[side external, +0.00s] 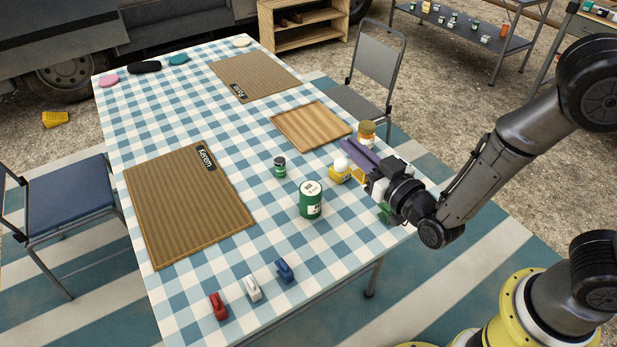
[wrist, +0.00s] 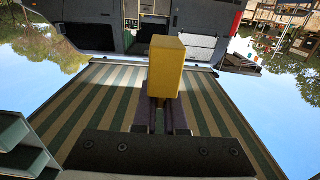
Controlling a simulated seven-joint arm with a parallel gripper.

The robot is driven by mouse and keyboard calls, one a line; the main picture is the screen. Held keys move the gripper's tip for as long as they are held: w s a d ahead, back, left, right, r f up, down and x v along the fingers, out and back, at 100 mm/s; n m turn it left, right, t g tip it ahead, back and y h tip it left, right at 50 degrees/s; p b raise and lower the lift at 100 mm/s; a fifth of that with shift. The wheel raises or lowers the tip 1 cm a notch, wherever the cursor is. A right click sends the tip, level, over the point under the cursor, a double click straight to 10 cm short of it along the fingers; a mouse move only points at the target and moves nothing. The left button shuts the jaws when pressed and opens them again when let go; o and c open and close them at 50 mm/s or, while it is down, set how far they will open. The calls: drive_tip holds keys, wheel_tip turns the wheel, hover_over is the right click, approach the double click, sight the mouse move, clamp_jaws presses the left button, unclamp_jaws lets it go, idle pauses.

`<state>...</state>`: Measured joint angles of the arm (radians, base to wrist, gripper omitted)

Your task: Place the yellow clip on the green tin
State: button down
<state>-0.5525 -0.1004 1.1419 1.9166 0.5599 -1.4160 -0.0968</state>
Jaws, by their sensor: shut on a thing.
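My gripper (side external: 356,158) is over the right edge of the table in the side view, with its purple fingers pointing left. In the wrist view the fingers are shut on the yellow clip (wrist: 167,66), a plain yellow block at their tips. In the side view a yellow patch by the fingers (side external: 359,175) seems to be the clip, mostly hidden. The green tin (side external: 310,203), with a pale lid, stands upright on the checked cloth, left of and nearer the camera than my gripper. Nothing rests on its lid.
A yellow jar with a white top (side external: 340,173), an amber jar (side external: 367,132) and a small dark green tin (side external: 280,167) stand near my gripper. A green item (side external: 385,212) lies under my wrist. Red (side external: 218,306), white (side external: 252,289) and blue (side external: 285,270) clips line the near edge.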

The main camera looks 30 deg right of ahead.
drive_tip(key=w+a+f, duration=0.1)
drive_tip(key=w+f, duration=0.2)
drive_tip(key=w, duration=0.1)
drive_tip(key=w+a+f, duration=0.1)
drive_tip(key=w+f, duration=0.2)
drive_tip(key=w+a+f, duration=0.1)
drive_tip(key=w+f, duration=0.1)
drive_tip(key=w, duration=0.2)
drive_tip(key=shift+w+a+f, duration=0.2)
drive_tip(key=shift+w+f, duration=0.15)
drive_tip(key=shift+f, duration=0.05)
drive_tip(key=shift+w+a+f, duration=0.1)
drive_tip(key=shift+w+f, duration=0.05)
drive_tip(key=shift+f, duration=0.8)
drive_tip(key=shift+w+f, duration=0.15)
drive_tip(key=shift+f, duration=0.8)
drive_tip(key=c, duration=1)
unclamp_jaws()
drive_tip(key=shift+f, duration=0.15)
